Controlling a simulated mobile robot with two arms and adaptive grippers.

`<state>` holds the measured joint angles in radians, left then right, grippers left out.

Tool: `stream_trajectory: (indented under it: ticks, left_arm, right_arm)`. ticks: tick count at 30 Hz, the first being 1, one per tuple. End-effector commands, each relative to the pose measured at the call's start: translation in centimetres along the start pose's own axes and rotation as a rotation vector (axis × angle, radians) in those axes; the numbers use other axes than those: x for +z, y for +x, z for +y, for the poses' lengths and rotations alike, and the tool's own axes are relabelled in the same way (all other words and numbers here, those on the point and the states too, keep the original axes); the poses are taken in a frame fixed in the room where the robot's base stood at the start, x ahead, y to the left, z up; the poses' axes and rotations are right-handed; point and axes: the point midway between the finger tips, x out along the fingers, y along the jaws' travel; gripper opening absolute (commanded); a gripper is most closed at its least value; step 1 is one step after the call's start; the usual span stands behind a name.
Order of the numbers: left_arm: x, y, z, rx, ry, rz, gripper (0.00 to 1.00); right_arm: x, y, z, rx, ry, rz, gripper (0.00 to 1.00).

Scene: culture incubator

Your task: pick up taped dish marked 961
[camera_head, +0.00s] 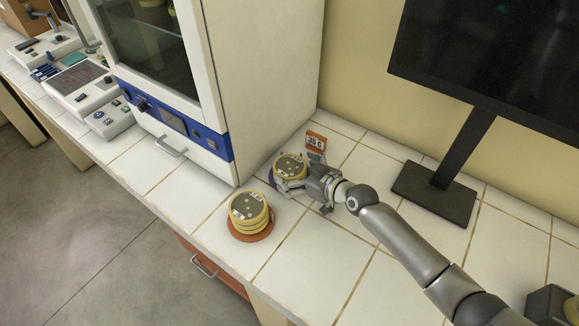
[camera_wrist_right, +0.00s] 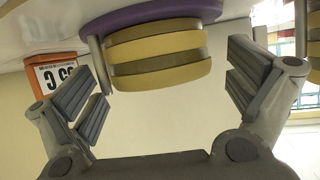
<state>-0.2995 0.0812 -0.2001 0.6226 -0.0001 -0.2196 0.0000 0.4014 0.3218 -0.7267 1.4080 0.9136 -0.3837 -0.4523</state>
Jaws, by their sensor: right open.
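A stack of round dishes with yellow sides (camera_head: 290,163) stands near the incubator's right side. In the right wrist view the stack (camera_wrist_right: 158,60) rests on a purple round base (camera_wrist_right: 150,17) and appears upside down. My right gripper (camera_head: 294,184) is open at bench height. Its fingers (camera_wrist_right: 168,80) stand on either side of the stack, with gaps visible. A second yellow-sided stack (camera_head: 248,208) sits on a red-brown base (camera_head: 253,236), nearer the bench's front edge. Both top dishes have dark faces with small pale labels; the number 961 cannot be read. My left gripper is not in view.
An orange-framed sign (camera_head: 316,141) stands just behind the gripped-around stack; it also shows in the wrist view (camera_wrist_right: 58,74). The incubator (camera_head: 265,80) rises to the left. A black monitor stand (camera_head: 435,193) is at right. The front bench tiles (camera_head: 315,275) are clear.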

Motion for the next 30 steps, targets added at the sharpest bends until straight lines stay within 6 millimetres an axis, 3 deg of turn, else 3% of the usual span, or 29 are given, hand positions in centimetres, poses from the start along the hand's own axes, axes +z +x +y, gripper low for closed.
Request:
stream_trajectory:
  ticks: [9, 20, 30]
  left_arm:
    - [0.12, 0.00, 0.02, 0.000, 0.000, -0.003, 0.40]
    - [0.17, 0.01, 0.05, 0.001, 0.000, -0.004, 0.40]
    - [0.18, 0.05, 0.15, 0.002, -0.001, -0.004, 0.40]
  right_arm:
    - [-0.01, 0.28, 0.02, 0.000, 0.000, 0.000, 0.99]
    - [0.00, 0.25, 0.02, 0.000, 0.000, 0.000, 0.52]
    - [-0.33, 0.16, 0.02, 0.000, -0.001, 0.003, 0.52]
